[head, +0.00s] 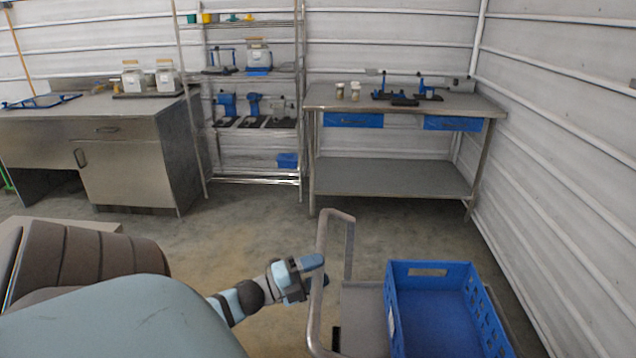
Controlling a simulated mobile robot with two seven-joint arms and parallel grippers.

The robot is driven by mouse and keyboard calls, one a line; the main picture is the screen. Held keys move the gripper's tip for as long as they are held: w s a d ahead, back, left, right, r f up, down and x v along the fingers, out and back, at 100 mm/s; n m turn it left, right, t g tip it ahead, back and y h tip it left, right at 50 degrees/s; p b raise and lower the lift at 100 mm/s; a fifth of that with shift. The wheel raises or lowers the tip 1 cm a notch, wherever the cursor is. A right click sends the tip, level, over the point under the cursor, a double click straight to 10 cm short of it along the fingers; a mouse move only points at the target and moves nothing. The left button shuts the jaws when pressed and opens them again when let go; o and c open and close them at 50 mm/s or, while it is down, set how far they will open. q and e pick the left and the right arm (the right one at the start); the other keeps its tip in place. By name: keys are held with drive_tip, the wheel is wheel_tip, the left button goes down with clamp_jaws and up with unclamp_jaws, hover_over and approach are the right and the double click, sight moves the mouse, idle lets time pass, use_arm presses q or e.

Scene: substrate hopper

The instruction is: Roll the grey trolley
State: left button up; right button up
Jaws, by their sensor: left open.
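The grey trolley (362,305) stands at the lower right, with its upright tubular handle (320,240) on its left side. A blue crate (434,268) sits on the trolley's deck and looks empty. My left gripper (314,272) is at the near upright of the handle, with its open jaws at or around the tube. I cannot tell whether the fingers touch it. The lower part of the trolley and its wheels are cut off by the picture's bottom edge. My right gripper is not in view.
A steel workbench (390,180) with blue drawers stands behind the trolley. A wire shelf rack (250,150) and a metal cabinet (130,170) stand at the back left. The corrugated wall (560,150) runs close along the right. Bare floor (240,235) lies left of the trolley.

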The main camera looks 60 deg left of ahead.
use_arm(q)
drive_tip(key=v, duration=1.3)
drive_tip(key=shift+s, duration=0.3)
drive_tip(key=shift+a, duration=0.1)
